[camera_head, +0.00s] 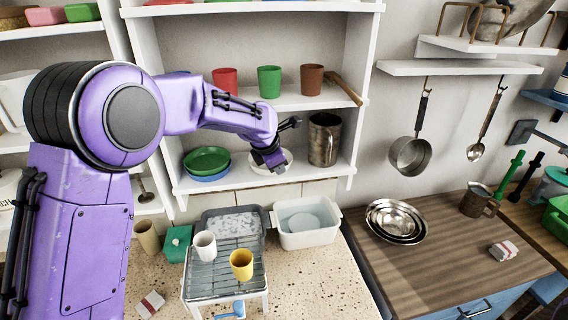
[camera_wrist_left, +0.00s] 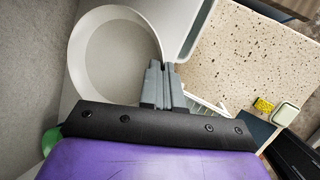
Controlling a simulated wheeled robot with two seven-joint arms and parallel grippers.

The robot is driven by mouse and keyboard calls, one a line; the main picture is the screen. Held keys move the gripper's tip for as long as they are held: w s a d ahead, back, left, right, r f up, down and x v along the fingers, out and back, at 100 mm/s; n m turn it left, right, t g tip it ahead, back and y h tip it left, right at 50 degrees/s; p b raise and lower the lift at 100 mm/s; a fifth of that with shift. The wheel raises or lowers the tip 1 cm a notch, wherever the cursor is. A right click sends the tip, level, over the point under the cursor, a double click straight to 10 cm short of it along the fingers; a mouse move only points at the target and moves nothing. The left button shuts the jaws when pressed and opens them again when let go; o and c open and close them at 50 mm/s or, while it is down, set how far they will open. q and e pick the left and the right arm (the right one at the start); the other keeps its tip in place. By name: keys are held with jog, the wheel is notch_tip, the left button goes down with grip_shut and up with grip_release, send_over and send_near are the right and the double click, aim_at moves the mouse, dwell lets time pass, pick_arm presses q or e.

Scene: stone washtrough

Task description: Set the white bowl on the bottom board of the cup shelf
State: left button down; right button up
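The white bowl (camera_head: 287,161) is at the bottom board (camera_head: 248,180) of the cup shelf, partly hidden behind my left gripper (camera_head: 275,168). In the left wrist view the bowl (camera_wrist_left: 112,55) looks upright and empty, and its rim runs in between the fingertips of my left gripper (camera_wrist_left: 163,70). The fingers are close together on the rim. I cannot tell whether the bowl's base touches the board. My right gripper is not in view.
Green and blue bowls (camera_head: 207,161) stand left of the white bowl, and a metal mug (camera_head: 324,139) stands right of it. Red, green and brown cups line the board above. Below are a white basin (camera_head: 306,236) and a rack (camera_head: 222,277) with cups.

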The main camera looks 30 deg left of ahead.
pick_arm(q)
jog(key=shift+w+f, duration=0.45)
jog(key=shift+f, duration=0.15)
jog(key=c, duration=1.5)
grip_release()
jog(key=shift+s+a+r, duration=0.1)
jog(key=shift+s+a, duration=0.05)
jog(key=shift+s, duration=0.2)
jog(key=shift+o, duration=0.8)
jog(key=shift+s+a+r, duration=0.15)
jog(key=shift+s+r, duration=0.15)
jog(key=shift+s, duration=0.2)
jog(key=b+v, duration=0.2)
jog(key=v, duration=0.9)
jog(key=shift+w+r+b, duration=0.15)
jog(key=shift+r+b, duration=0.15)
jog(key=shift+b, duration=0.1)
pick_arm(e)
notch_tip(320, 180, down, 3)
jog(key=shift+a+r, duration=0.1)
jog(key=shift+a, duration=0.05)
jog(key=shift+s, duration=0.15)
